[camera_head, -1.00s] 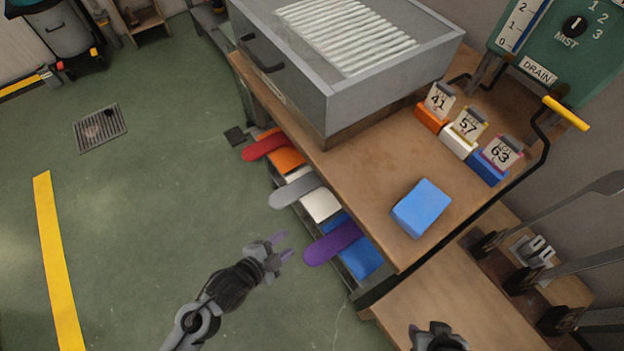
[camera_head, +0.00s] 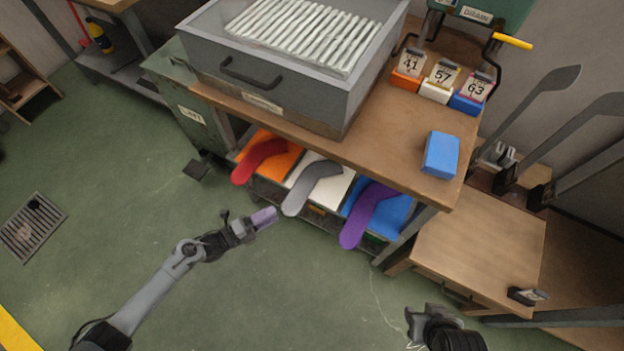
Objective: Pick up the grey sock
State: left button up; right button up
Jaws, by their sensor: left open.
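The grey sock (camera_head: 312,184) lies over the white bin (camera_head: 329,192) on the low shelf under the bench, its toe hanging over the front edge. It lies between the red sock (camera_head: 259,160) and the purple sock (camera_head: 368,215). My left gripper (camera_head: 266,217) is open and empty, in front of the shelf, a little left of the grey sock's toe and apart from it. Its purple-tinted fingertips point toward the bins. My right gripper (camera_head: 418,322) is at the bottom edge, in front of the low wooden table; its fingers are not clear.
An orange bin (camera_head: 281,162) and a blue bin (camera_head: 397,213) flank the white one. The bench top (camera_head: 395,135) overhangs them and carries a grey steamer box (camera_head: 270,90), a blue block (camera_head: 440,154) and number tags. A wooden table (camera_head: 480,248) stands at right. The floor in front is clear.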

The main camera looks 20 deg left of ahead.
aim_at(293, 201)
pick_arm(q)
jog(key=b+x, duration=0.3)
jog(key=x, duration=0.4)
jog(key=shift+w+d+f, duration=0.1)
jog(key=shift+w+f, duration=0.1)
jog(key=shift+w, duration=0.05)
jog(key=shift+w+d+r+b, duration=0.1)
jog(key=shift+w+d+b, duration=0.2)
jog(key=shift+w, duration=0.2)
jog(key=shift+w+d, duration=0.15)
jog(key=shift+d, duration=0.05)
pick_arm(e)
jog(key=f, duration=0.4)
jog(key=shift+s+a, duration=0.15)
jog(key=shift+s, duration=0.15)
pick_arm(q)
jog(key=c, duration=0.8)
pick_arm(e)
jog(key=shift+a, duration=0.1)
